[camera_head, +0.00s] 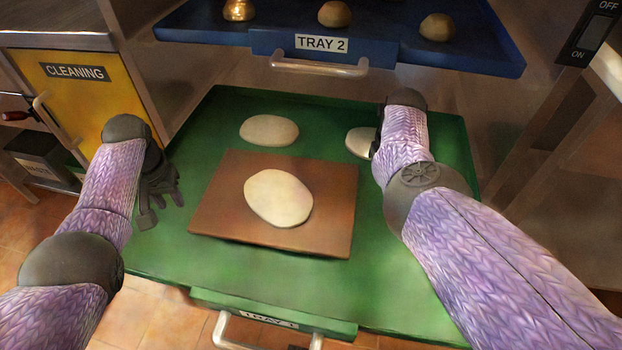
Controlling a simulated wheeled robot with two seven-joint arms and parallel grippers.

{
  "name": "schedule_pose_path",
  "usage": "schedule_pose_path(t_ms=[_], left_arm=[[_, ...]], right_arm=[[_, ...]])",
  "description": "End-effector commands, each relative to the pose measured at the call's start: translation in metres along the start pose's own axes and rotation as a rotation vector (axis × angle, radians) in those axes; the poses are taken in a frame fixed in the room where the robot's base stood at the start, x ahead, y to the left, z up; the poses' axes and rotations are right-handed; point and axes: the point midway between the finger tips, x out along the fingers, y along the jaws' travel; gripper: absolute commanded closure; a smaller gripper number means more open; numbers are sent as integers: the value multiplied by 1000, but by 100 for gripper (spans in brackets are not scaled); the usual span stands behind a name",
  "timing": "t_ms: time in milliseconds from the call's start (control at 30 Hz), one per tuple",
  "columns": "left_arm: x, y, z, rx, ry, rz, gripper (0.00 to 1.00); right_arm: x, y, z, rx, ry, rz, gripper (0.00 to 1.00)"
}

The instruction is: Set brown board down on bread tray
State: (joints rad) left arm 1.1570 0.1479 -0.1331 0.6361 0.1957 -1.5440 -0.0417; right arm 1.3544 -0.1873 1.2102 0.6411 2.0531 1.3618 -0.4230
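The brown board (225,214) lies over the middle of the green bread tray (165,258), slightly turned. It looks flat on the tray, though I cannot tell if its whole underside touches. A pale dough piece (278,198) is on the board. My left gripper (160,205) is off the board's left edge, apart from it, with its dark fingers spread and empty over the tray's left edge. My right arm reaches over the tray's right side; its gripper (378,140) is mostly hidden behind the wrist, near a pale dough piece.
Another dough piece (269,130) lies behind the board, and one (360,143) lies by my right wrist. The blue tray (430,60) labelled TRAY 2 holds several rolls above. A yellow CLEANING cabinet (88,98) stands left. Green tray is free in front of the board.

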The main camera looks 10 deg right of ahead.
Motion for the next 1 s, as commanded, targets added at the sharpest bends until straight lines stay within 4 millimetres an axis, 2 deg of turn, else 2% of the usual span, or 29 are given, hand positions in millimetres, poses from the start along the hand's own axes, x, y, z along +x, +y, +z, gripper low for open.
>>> schedule_pose_path(t_ms=[33, 133, 633, 900, 1000], left_arm=[[0, 0, 0, 0, 0, 0, 65], [0, 0, 0, 0, 0, 0, 65], [-3, 0, -1, 0, 3, 0, 65], [-57, 0, -1, 0, 4, 0, 65], [-70, 0, -1, 0, 3, 0, 65]], right_arm=[[0, 0, 0, 0, 0, 0, 85], [0, 0, 0, 0, 0, -1, 65], [0, 0, 0, 0, 0, -1, 65], [0, 0, 0, 0, 0, -1, 65], [0, 0, 0, 0, 0, -1, 65]])
